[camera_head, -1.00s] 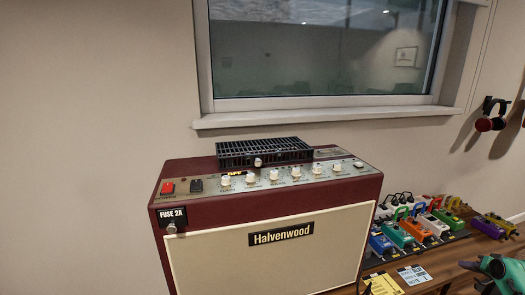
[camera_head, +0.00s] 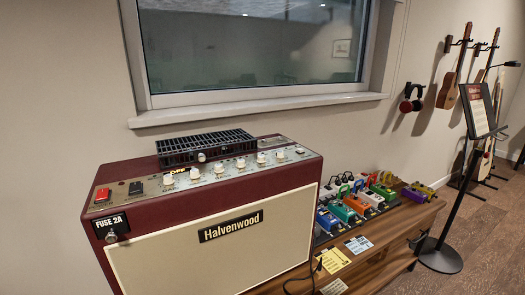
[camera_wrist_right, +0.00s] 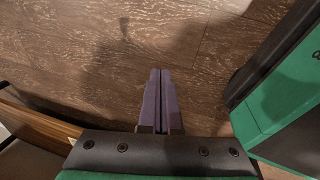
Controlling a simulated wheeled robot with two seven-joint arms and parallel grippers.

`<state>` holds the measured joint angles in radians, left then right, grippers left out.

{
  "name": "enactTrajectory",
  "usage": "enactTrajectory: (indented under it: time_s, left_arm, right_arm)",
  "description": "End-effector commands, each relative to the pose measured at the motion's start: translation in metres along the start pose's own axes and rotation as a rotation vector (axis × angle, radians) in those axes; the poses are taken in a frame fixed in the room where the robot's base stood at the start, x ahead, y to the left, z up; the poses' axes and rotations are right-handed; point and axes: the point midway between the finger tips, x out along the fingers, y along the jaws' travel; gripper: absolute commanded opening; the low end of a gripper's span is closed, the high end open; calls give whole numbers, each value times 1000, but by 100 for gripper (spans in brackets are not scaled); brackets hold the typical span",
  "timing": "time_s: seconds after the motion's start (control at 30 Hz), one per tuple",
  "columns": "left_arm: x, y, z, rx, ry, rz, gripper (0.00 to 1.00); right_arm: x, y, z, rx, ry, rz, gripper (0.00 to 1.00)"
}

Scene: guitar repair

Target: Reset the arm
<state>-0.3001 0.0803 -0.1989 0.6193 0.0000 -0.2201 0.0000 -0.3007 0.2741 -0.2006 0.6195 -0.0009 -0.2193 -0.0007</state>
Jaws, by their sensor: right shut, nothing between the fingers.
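My right gripper (camera_wrist_right: 160,100) shows in the right wrist view with its two fingers together, pointing over the bare wood floor. Nothing is between the fingers. Neither gripper shows in the head view now. A maroon Halvenwood amplifier (camera_head: 200,225) with a cream front stands at the left in the head view. It has a red switch (camera_head: 102,194), a black switch (camera_head: 136,187), a row of white knobs and a FUSE 2A label (camera_head: 110,226). A black grille unit (camera_head: 205,146) sits on its top.
Several colourful pedals (camera_head: 345,210) and paper cards (camera_head: 333,260) lie on a wooden bench (camera_head: 385,245) right of the amplifier. A music stand (camera_head: 480,110) stands beyond its right end. Guitars (camera_head: 450,92) and headphones (camera_head: 411,105) hang on the wall. A green and black body part of mine (camera_wrist_right: 285,95) is beside the gripper.

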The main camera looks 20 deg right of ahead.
Motion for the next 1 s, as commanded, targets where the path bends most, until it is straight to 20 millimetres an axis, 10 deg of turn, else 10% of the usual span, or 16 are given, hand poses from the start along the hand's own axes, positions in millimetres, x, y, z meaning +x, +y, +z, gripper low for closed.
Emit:
enactTrajectory:
  time_s: [0.27,0.63,1.0]
  left_arm:
    - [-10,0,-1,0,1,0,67]
    - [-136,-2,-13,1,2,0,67]
    - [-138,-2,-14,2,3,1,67]
  right_arm:
    - [-12,-137,-32,81,42,-186,0]
    - [-135,-105,-36,77,40,-176,0]
    - [-136,-104,-36,76,39,-175,0]
